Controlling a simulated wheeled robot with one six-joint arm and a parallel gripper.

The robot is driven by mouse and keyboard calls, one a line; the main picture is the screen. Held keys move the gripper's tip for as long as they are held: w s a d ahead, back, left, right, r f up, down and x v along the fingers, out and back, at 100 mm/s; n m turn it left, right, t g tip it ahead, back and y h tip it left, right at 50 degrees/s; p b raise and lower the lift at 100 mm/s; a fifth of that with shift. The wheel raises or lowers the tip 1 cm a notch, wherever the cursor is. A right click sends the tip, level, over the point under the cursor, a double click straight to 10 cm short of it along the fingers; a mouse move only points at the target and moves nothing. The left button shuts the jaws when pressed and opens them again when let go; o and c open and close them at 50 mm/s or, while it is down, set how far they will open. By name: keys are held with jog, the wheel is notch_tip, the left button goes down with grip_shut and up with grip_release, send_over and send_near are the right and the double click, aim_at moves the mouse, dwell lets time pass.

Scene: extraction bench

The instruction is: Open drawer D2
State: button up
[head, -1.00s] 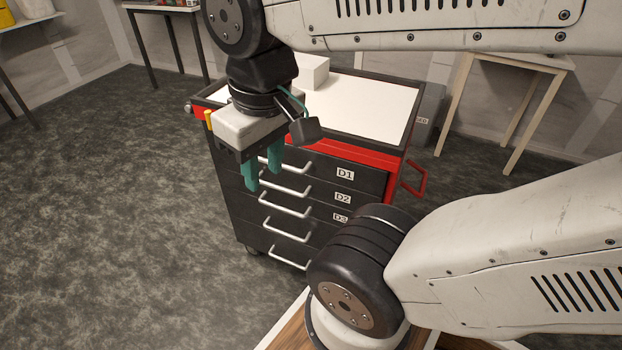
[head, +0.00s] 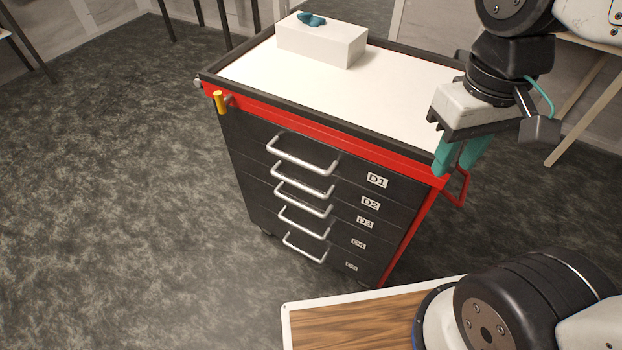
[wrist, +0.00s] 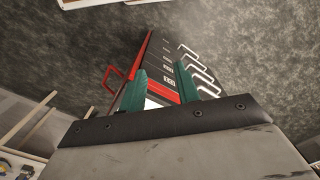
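Drawer D2 (head: 370,203) is the second black drawer front from the top of a red and black cabinet, with a white label. Its silver bar handle (head: 303,188) hangs below the D1 handle. D2 looks shut, its front in line with the other drawers. My gripper (head: 456,161) has two teal fingers. It appears over the cabinet's right front corner in the head view, apart from the D2 handle. The fingers stand apart with nothing between them. In the wrist view my gripper (wrist: 162,82) is open, with the cabinet beyond the fingers; the drawer handles show to the right.
The cabinet's white top (head: 255,75) carries a white box (head: 320,42) with a small blue thing (head: 311,19) on it. A yellow-handled item (head: 220,101) is at the left front corner. A red side handle (head: 458,190) sticks out at right. Floor (head: 120,200) at left is clear.

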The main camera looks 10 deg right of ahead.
jog(key=w+a+f+n+g+h, duration=0.3)
jog(key=w+a+f+n+h, duration=0.35)
jog(key=f+n, duration=0.4)
jog(key=n+t+h, duration=0.3)
jog(key=n+t, duration=1.3)
jog(key=n, duration=1.8)
send_near(296, 182)
jog(key=f+x, duration=0.1)
jog(key=x, duration=0.9)
jog(key=shift+r, duration=0.1)
grip_shut()
